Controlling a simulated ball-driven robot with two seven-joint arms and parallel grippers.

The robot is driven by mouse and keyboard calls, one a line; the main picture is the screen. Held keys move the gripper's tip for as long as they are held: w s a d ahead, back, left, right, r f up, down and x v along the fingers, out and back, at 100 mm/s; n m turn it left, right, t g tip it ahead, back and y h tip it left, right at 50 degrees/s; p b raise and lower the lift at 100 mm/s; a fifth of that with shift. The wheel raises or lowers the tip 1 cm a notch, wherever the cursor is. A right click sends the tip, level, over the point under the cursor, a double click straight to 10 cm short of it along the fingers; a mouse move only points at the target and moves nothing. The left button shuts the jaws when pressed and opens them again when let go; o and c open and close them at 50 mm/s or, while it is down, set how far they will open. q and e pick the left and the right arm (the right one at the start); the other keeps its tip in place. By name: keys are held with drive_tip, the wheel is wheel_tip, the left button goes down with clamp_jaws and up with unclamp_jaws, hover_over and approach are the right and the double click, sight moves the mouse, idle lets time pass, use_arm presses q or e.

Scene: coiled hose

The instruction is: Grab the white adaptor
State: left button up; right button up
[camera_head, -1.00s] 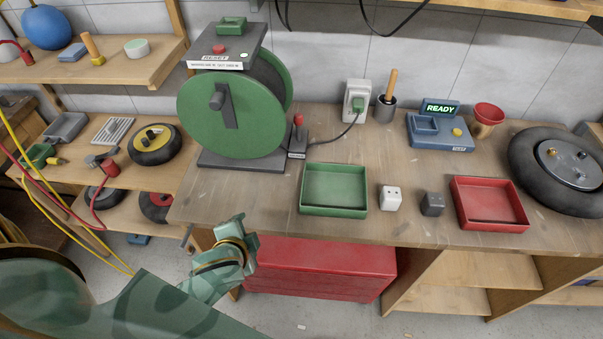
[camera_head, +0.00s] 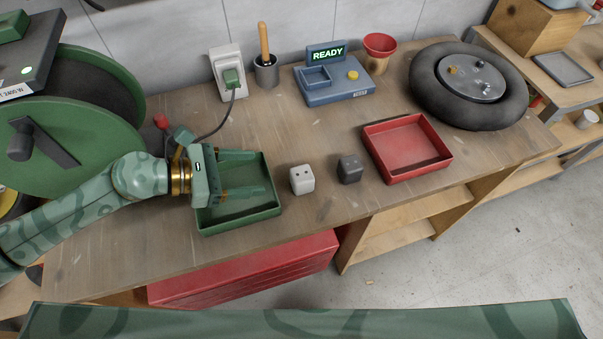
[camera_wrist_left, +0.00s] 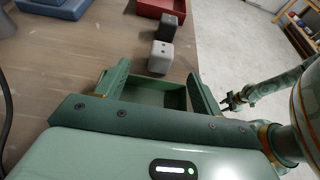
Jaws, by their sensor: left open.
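The white adaptor (camera_head: 302,180) is a small pale cube with dark holes on the bench, between the green tray (camera_head: 240,223) and a dark grey cube (camera_head: 350,169). My left gripper (camera_head: 260,172) is open and empty above the green tray, its fingers pointing right toward the adaptor, apart from it. In the left wrist view the adaptor (camera_wrist_left: 160,57) shows beyond the fingertips (camera_wrist_left: 157,74), roughly between them, with the grey cube (camera_wrist_left: 167,26) behind it. What looks like my right gripper (camera_wrist_left: 234,100) shows small at the right of the wrist view; its jaws are unclear.
A red tray (camera_head: 440,165) lies right of the grey cube. A blue device reading READY (camera_head: 335,92), a wall socket with a green plug (camera_head: 232,78) and a green hose reel (camera_head: 60,145) stand behind and left. Bench between cubes and device is clear.

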sight(291, 177)
use_arm(q)
drive_tip(key=x, duration=0.6)
drive_tip(key=shift+w+d+f, duration=0.1)
drive_tip(key=shift+w+d, duration=0.05)
drive_tip(key=shift+d, duration=0.1)
drive_tip(key=d+f, duration=0.2)
drive_tip(key=d, duration=0.1)
drive_tip(key=d+f, duration=0.1)
drive_tip(key=shift+w+d+f, duration=0.2)
drive_tip(key=shift+w+d, duration=0.15)
drive_tip(key=c, duration=1.1)
